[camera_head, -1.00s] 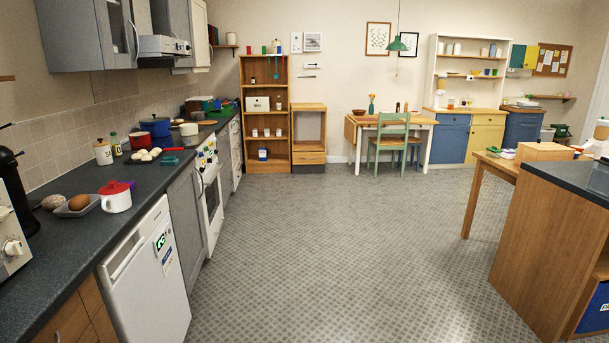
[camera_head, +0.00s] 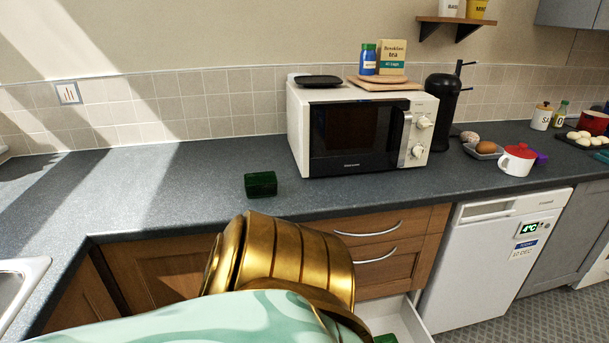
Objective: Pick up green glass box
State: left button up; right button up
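A small dark green glass box (camera_head: 261,184) sits on the dark grey counter (camera_head: 160,195), just left of the microwave and close to the counter's front edge. It stands apart from the microwave and nothing touches it. A gold and mint-green arm part of mine fills the lower middle of the view, below and in front of the box. Neither of my grippers shows, so I cannot see whether they hold anything.
A white microwave (camera_head: 300,130) stands right of the box. Below the counter, a white drawer (camera_head: 411,323) is open, with something green (camera_head: 385,339) inside. A sink (camera_head: 18,290) is at lower left. The counter left of the box is clear.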

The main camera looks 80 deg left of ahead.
aim_at(261, 185)
jog(key=i+l+u, duration=0.1)
jog(key=u, duration=0.3)
jog(key=l+u, duration=0.25)
jog(key=u, duration=0.15)
jog(key=i+l+u, duration=0.1)
jog(key=u, duration=0.3)
jog(key=l+u, duration=0.3)
jog(key=u, duration=1.7)
jog(key=k+l+z, duration=0.15)
jog(key=z, duration=0.3)
